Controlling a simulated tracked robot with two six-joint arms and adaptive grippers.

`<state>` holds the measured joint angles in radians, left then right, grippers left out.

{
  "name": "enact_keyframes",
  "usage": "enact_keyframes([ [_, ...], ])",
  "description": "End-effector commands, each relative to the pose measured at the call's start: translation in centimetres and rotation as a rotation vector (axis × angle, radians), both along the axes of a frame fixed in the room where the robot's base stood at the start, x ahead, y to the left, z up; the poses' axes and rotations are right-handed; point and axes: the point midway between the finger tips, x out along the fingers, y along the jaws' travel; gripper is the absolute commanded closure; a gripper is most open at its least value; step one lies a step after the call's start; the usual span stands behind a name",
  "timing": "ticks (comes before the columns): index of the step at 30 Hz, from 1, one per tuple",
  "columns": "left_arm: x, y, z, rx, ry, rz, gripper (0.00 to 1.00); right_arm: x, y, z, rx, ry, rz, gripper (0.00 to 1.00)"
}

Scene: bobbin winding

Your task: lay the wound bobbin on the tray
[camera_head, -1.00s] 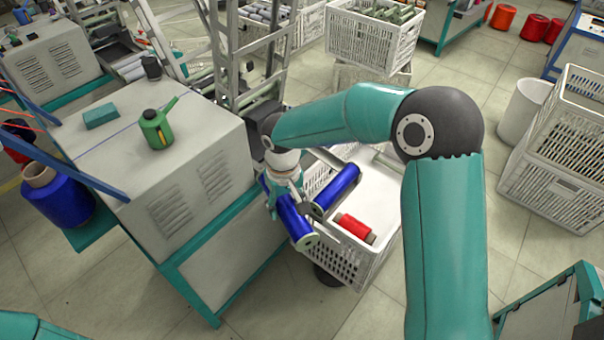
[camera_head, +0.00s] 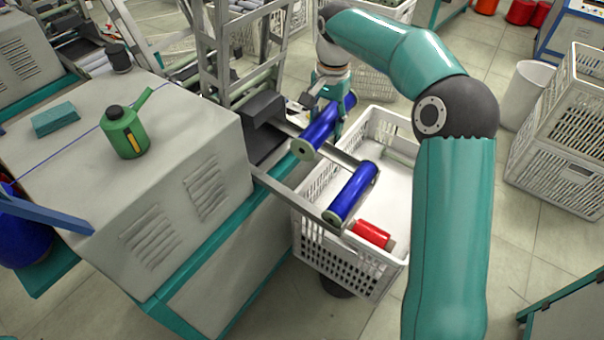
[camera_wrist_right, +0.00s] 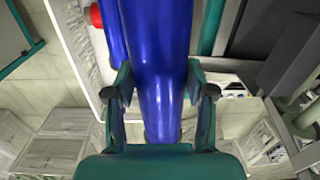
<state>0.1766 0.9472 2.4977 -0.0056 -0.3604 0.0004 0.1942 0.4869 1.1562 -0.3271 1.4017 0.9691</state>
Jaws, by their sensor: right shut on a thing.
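My right gripper (camera_head: 328,98) is shut on a blue wound bobbin (camera_head: 319,130), held tilted in the air beside the grey machine's frame. In the right wrist view the bobbin (camera_wrist_right: 163,65) runs between both fingers (camera_wrist_right: 162,92). A second blue bobbin (camera_head: 352,194) rests at the outer ends of two metal rails (camera_head: 291,193) that reach out from the machine over a white crate (camera_head: 335,263). It also shows in the wrist view (camera_wrist_right: 112,32). I cannot tell whether the rails or the crate is the tray. My left gripper is out of view.
A red bobbin (camera_head: 371,235) lies in the white crate, whose pale floor is otherwise mostly clear. The grey machine (camera_head: 170,190) carries a green can (camera_head: 124,133) and a teal block (camera_head: 55,119). More white crates (camera_head: 562,135) and a white bin (camera_head: 527,95) stand at right.

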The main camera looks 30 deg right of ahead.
Motion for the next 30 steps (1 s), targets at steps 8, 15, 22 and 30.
enact_keyframes([
  [8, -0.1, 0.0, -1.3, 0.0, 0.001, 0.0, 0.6, -0.3, -0.9, -3.4, 0.007, 0.003, -0.062, 0.97],
  [15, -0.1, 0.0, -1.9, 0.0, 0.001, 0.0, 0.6, 0.1, -0.5, -9.8, 0.006, 0.003, -0.053, 0.97],
  [22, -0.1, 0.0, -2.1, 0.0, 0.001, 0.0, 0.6, 0.2, -0.4, -13.5, 0.005, 0.0, -0.049, 0.97],
  [30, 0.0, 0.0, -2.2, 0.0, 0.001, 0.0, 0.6, 0.2, -0.3, -16.0, 0.006, 0.001, -0.047, 0.97],
])
